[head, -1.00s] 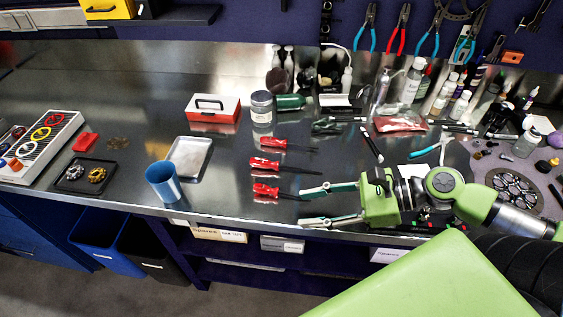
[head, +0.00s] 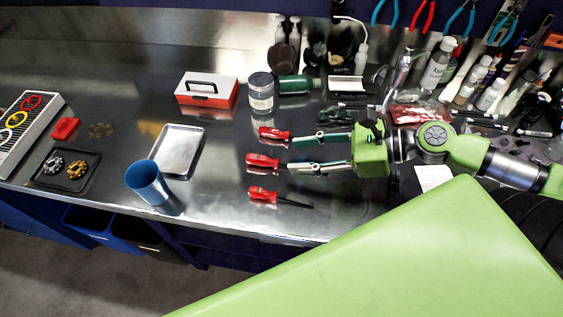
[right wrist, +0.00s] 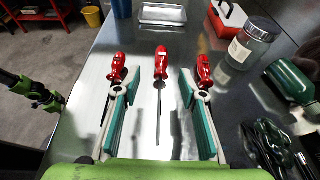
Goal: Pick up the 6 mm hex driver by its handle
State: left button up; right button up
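Three red-handled hex drivers lie side by side on the metal bench, handles to the left in the head view: far driver (head: 273,133), middle driver (head: 262,160) and near driver (head: 263,194). I cannot read which is the 6 mm one. My right gripper (head: 290,155) is open and empty, its fingers pointing left towards the handles. In the right wrist view the middle driver (right wrist: 161,53) lies ahead between the open fingers, its shaft running back between the teal pads. The other handles show beyond the left and right fingertips.
A blue cup (head: 145,180) and a silver tray (head: 203,140) stand left of the drivers. Dark tools lie beyond the gripper. The bench's front edge is close to the near driver.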

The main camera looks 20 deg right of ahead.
aim_at(263, 157)
jog(key=shift+b+x, duration=0.35)
jog(key=shift+x, duration=0.75)
jog(key=shift+w+a+f, duration=0.2)
jog(key=shift+w+f, duration=0.1)
jog(key=shift+w, duration=0.25)
jog(key=shift+w+a+f, duration=0.15)
jog(key=shift+w+a, duration=0.05)
jog(key=shift+a, duration=0.25)
jog(key=shift+w+a+f+b, duration=0.2)
jog(key=shift+w+a+b, duration=0.05)
jog(key=shift+a+b, duration=0.05)
pick_arm(q)
jog(key=shift+w+d+f, duration=0.1)
jog(key=shift+w+f, duration=0.35)
jog(key=shift+f, duration=0.35)
pick_arm(e)
jog(key=shift+w+a, duration=0.1)
